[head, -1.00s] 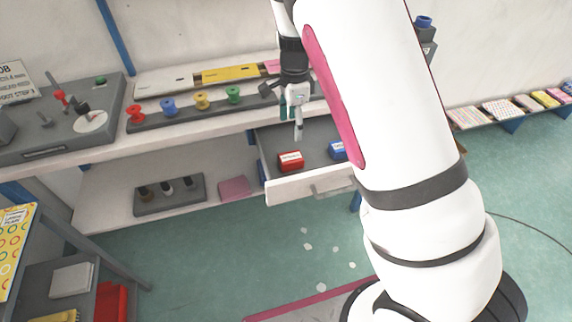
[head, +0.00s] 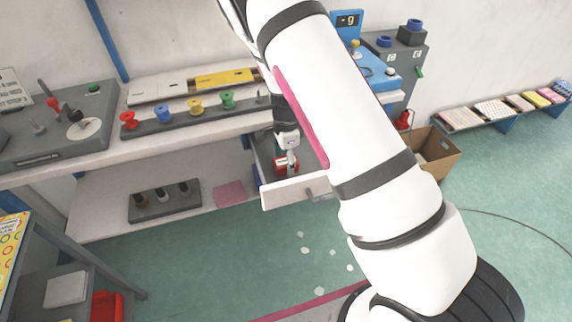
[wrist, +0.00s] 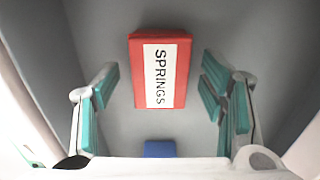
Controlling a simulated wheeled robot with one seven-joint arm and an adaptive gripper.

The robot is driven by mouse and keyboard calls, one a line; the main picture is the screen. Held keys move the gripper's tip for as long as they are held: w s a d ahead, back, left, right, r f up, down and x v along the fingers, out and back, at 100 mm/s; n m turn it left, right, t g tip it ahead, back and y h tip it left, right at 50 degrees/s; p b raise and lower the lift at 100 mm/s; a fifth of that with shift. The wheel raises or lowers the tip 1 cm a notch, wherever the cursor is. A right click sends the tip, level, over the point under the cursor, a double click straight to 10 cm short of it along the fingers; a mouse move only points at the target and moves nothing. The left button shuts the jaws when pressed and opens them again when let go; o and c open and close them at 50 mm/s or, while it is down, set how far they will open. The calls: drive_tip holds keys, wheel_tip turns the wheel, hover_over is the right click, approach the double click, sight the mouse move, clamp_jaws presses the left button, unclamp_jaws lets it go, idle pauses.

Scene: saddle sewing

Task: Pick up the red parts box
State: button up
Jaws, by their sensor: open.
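The red parts box (wrist: 182,72) lies in the open drawer, its white label reading SPRINGS facing up in the wrist view. In the head view the red box (head: 281,166) shows only in part, behind my gripper. My gripper (head: 290,170) is open and points down into the drawer over the box. In the wrist view the teal finger pads of my gripper (wrist: 162,92) stand to the left and right of the box, with a gap on each side. Nothing is between the pads but the box below; I cannot tell how far below.
The drawer (head: 290,194) is pulled out under the workbench, its walls close on both sides of the fingers. A blue box (wrist: 160,148) lies in the same drawer. Thread spools (head: 195,107) stand on the bench above. A cardboard box (head: 437,160) stands on the right.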

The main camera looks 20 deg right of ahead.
drive_tip(key=shift+f, duration=0.5)
drive_tip(key=c, duration=1.2)
drive_tip(key=shift+c, duration=0.4)
drive_tip(key=shift+r, duration=0.1)
